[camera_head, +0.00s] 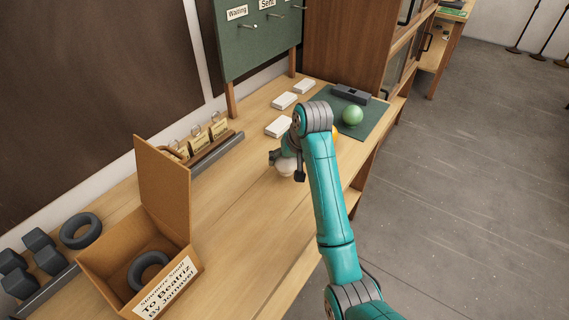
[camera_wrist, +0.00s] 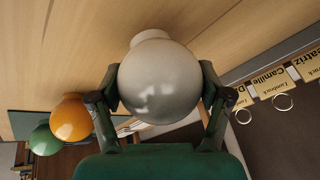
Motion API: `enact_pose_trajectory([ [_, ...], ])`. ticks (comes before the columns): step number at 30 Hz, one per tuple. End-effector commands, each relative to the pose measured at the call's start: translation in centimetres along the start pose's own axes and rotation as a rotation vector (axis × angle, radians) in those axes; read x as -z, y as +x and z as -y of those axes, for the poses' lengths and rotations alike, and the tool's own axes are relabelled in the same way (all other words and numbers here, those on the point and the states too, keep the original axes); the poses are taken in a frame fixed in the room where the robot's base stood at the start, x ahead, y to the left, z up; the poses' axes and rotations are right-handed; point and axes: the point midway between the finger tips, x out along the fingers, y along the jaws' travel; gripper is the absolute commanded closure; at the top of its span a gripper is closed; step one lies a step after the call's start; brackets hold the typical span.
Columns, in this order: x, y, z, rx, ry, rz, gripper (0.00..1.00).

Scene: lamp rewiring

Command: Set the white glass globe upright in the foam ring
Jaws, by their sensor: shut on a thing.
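The white glass globe (camera_wrist: 158,82) is between the two fingers of my gripper (camera_wrist: 160,95), which is shut on it; its short neck points to the top of the wrist view. In the head view the globe (camera_head: 286,170) shows partly under my gripper (camera_head: 287,163), over the middle of the table; whether it touches the table I cannot tell. A dark foam ring (camera_head: 136,277) lies inside the open cardboard box (camera_head: 188,218) at the front left. Another dark ring (camera_head: 66,237) lies on the table left of the box.
A green globe (camera_head: 353,115) and a mostly hidden orange globe (camera_wrist: 71,118) are by the green mat (camera_head: 374,122). White boxes (camera_head: 284,101) and a tag rack (camera_head: 216,152) line the back. The box's raised flap (camera_head: 165,187) stands tall. Table between box and gripper is clear.

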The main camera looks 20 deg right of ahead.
Motion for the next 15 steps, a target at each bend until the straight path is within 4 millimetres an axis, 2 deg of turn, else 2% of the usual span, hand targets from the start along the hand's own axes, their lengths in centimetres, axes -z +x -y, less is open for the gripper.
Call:
enact_pose_trajectory([
  [5, -1.8, 1.6, -0.7, 0.000, 0.000, 0.001, 0.57],
  [15, -1.9, 1.8, -0.7, 0.000, 0.000, 0.000, 0.57],
])
